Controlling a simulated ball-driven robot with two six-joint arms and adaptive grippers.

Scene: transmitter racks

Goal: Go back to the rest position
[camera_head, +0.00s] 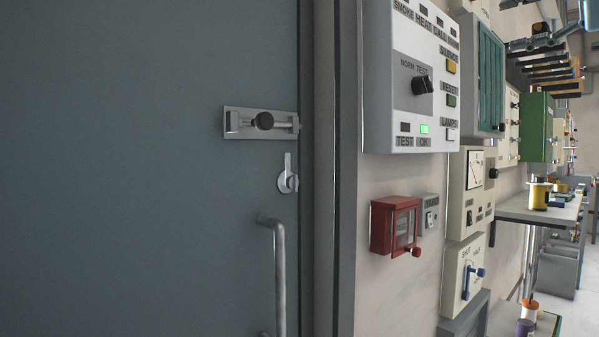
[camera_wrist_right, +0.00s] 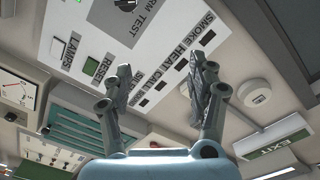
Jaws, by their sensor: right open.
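My right gripper (camera_wrist_right: 163,78) shows in the wrist view with its two grey fingers spread apart and nothing between them. Its pale blue palm is at the bottom of that view. In the head view what appears to be part of it shows small at the upper right edge, near other dark items. The alarm panel (camera_wrist_right: 100,55) lies beyond the fingers, upside down in the wrist view. I cannot tell the exact gap between them. My left gripper is not in view.
In the head view a grey door (camera_head: 150,200) with a bolt (camera_head: 262,122) and handle (camera_head: 279,275) fills the left. The alarm panel (camera_head: 385,100), red call box (camera_head: 395,225) and several wall units line the wall. A shelf (camera_head: 520,210) stands farther right. An exit sign (camera_wrist_right: 272,140) shows in the wrist view.

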